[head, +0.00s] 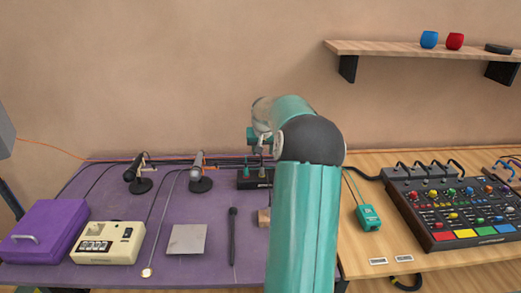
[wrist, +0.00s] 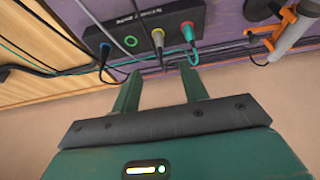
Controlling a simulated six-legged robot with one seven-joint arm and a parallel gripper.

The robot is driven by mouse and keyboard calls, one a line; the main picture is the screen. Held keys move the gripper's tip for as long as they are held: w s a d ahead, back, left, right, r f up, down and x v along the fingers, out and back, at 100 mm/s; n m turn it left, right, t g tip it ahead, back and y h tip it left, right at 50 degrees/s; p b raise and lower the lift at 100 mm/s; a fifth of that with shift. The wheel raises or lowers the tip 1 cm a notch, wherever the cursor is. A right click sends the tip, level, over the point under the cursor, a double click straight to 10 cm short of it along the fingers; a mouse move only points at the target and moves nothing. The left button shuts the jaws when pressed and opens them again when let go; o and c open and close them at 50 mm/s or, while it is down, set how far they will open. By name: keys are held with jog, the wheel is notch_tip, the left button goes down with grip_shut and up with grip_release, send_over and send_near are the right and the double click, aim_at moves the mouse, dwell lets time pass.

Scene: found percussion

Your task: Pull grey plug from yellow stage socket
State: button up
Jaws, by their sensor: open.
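The black stage box (wrist: 145,35) shows in the wrist view with a row of colour-ringed sockets. The grey plug (wrist: 158,42) sits in the yellow-ringed socket (wrist: 157,31), its cable trailing down. A teal plug (wrist: 189,34) is in the red socket to its right. The green-ringed socket (wrist: 130,42) to its left is empty. A dark plug (wrist: 104,49) is in the blue one. My gripper (wrist: 160,90) is open and empty, its two green fingers apart from the plug, which lies between their lines. In the head view my arm partly hides the box (head: 250,180).
Two microphones (head: 197,170) on stands, a purple case (head: 45,228), a cream console (head: 109,243) and a metal plate (head: 187,239) are on the purple table left of my arm. A mixer (head: 455,205) stands right. Cables run behind the box; the wall is close.

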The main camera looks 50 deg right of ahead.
aim_at(262, 167)
jog(key=x, duration=1.4)
jog(key=shift+s+d, duration=0.1)
grip_shut()
jog(key=shift+r, duration=0.15)
jog(key=shift+r, duration=0.8)
jog(key=shift+r, duration=0.25)
